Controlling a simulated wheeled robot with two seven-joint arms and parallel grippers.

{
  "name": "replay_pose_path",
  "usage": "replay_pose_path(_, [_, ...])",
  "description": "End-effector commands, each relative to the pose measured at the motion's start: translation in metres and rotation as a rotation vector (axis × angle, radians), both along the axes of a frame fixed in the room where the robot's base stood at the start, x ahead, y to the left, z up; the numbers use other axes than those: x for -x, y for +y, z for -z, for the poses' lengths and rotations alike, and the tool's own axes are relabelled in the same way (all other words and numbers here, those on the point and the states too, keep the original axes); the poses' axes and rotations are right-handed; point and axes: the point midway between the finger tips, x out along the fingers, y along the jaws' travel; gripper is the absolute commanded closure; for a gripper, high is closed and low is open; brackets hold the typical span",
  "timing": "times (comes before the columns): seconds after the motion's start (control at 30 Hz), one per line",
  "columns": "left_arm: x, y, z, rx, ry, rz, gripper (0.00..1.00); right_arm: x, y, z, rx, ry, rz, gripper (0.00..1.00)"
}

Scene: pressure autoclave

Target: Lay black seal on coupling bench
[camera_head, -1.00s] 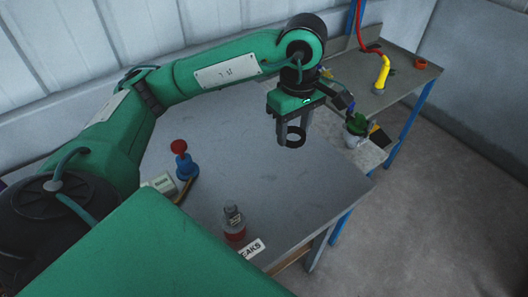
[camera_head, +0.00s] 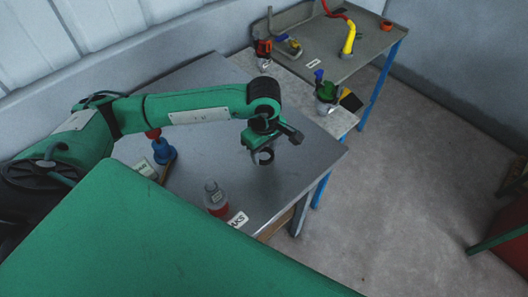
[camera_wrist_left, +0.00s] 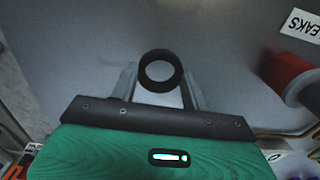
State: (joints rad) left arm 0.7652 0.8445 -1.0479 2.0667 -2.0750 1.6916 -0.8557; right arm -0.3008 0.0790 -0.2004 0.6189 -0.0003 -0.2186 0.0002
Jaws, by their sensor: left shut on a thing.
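My left gripper (camera_head: 262,149) is shut on the black seal (camera_head: 256,158), a dark ring. In the wrist view the seal (camera_wrist_left: 161,87) sits between the two grey fingertips (camera_wrist_left: 160,74), its hole facing the camera. The seal is held above the grey near bench (camera_head: 200,85), apart from its top as far as I can tell. A far bench (camera_head: 365,50) at the back carries a yellow hose end (camera_head: 349,39) and an orange-red ring (camera_head: 386,25). I cannot read which bench is the coupling bench. My right gripper is out of view.
A low shelf (camera_head: 335,122) between the benches holds a green item (camera_head: 326,92). Open floor (camera_head: 420,170) lies to the right.

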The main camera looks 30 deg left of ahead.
Motion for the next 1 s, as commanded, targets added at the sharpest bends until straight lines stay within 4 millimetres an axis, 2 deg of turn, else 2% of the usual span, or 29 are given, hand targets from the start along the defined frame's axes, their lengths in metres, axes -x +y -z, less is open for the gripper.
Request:
replay_pose_path(0.13, [0.001,0.0,0.018,0.0,0.002,-0.001,0.75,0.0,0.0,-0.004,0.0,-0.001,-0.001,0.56])
replay_pose_path(0.53, [0.0,0.0,0.024,0.0,0.0,0.0,0.75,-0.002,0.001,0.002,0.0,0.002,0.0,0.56])
replay_pose_path(0.57, [0.0,0.0,0.022,0.0,0.0,0.0,0.48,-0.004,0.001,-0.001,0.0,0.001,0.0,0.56])
replay_pose_path(0.63, [0.0,0.0,0.022,0.0,0.0,0.0,0.34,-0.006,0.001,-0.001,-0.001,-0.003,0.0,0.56])
replay_pose_path(0.67, [0.0,0.0,0.022,0.0,0.0,0.0,0.32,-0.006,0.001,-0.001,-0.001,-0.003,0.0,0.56])
replay_pose_path(1.0, [0.0,0.0,0.019,0.0,0.001,-0.001,0.32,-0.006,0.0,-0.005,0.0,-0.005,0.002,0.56])
